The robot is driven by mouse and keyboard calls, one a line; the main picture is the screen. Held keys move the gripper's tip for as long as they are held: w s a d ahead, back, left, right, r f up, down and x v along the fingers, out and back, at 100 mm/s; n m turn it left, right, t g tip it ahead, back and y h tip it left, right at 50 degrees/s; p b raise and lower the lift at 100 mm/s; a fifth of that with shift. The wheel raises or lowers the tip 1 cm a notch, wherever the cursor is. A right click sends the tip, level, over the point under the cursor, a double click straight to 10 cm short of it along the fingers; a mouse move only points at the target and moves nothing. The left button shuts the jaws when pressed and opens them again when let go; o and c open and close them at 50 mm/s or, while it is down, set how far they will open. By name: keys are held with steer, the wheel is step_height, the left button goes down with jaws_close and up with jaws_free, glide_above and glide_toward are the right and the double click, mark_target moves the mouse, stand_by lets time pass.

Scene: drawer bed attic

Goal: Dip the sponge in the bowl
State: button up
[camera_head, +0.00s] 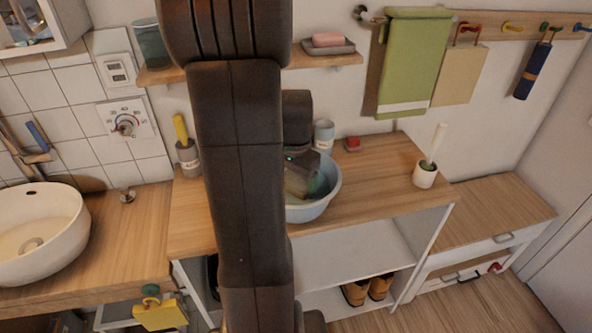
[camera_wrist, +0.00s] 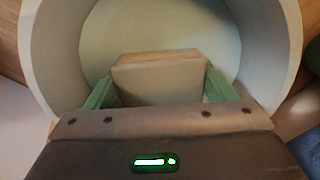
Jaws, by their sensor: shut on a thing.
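The light blue bowl (camera_head: 318,206) stands on the wooden counter, partly hidden behind my arm. In the wrist view the bowl (camera_wrist: 275,45) fills the background, its rim curving round my gripper. My gripper (camera_wrist: 160,88) has its two green fingers shut on the sides of the sponge (camera_wrist: 158,78), a beige block. The sponge is over or within the bowl's opening; whether it touches the pale round bottom or any liquid cannot be told. In the head view my gripper (camera_head: 301,184) is at the bowl, and the arm hides part of it.
A white pot with a brush (camera_head: 425,174) stands right on the counter (camera_head: 375,180). A grey cup (camera_head: 324,135) and a small red item (camera_head: 352,144) are behind the bowl. The counter between bowl and pot is clear.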

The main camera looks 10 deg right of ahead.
step_height(320, 180, up, 11)
steer(key=p, duration=0.8)
steer(key=shift+p, duration=0.35)
stand_by(2.9)
